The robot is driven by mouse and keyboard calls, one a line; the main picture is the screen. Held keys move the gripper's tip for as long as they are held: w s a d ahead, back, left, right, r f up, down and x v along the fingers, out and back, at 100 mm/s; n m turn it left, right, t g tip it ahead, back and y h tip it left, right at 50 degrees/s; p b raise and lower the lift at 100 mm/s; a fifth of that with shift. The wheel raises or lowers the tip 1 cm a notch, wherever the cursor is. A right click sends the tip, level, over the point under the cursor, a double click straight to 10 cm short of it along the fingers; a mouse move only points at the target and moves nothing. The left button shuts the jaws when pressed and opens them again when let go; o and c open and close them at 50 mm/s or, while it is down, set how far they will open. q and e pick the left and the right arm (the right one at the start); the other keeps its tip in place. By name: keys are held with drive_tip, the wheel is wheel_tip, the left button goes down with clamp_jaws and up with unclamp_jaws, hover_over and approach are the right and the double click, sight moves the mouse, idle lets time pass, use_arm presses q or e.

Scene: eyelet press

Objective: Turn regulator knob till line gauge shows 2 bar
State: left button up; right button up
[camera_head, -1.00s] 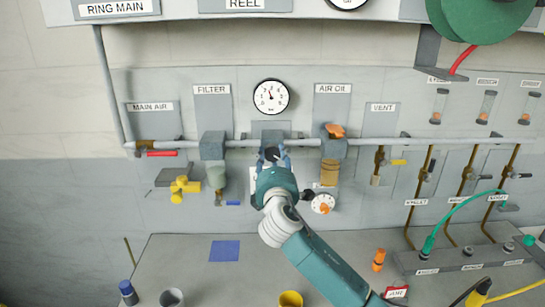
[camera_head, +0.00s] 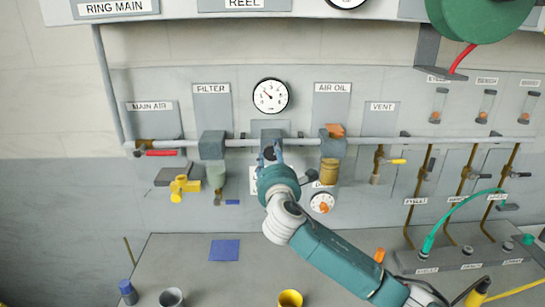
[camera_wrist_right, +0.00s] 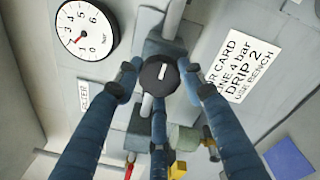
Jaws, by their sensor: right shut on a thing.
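The regulator knob (camera_wrist_right: 152,82) is black and round with a white mark on its face. My right gripper (camera_wrist_right: 160,78) is closed around it, with blue fingers on its sides and below it. In the head view my right gripper (camera_head: 270,158) largely hides the knob against the grey regulator body. The line gauge (camera_head: 270,96) is a white dial above the regulator, its needle pointing up and left. It also shows tilted in the right wrist view (camera_wrist_right: 88,24), marked in bar; I cannot read the exact value. My left gripper is not in view.
A white card (camera_wrist_right: 240,62) with "4 bar" and "DRIP 2" hangs near the regulator. The filter (camera_head: 213,147) is left of it, the air oil unit (camera_head: 331,150) right. A second small dial (camera_head: 322,203) sits below right, close to my arm. A pipe runs across the panel.

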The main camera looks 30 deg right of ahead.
drive_tip(key=shift+f, duration=0.2)
drive_tip(key=o, duration=1)
drive_tip(key=shift+o, duration=0.7)
drive_tip(key=shift+r, duration=0.15)
drive_tip(key=v, duration=1.2)
drive_tip(key=shift+d, duration=0.1)
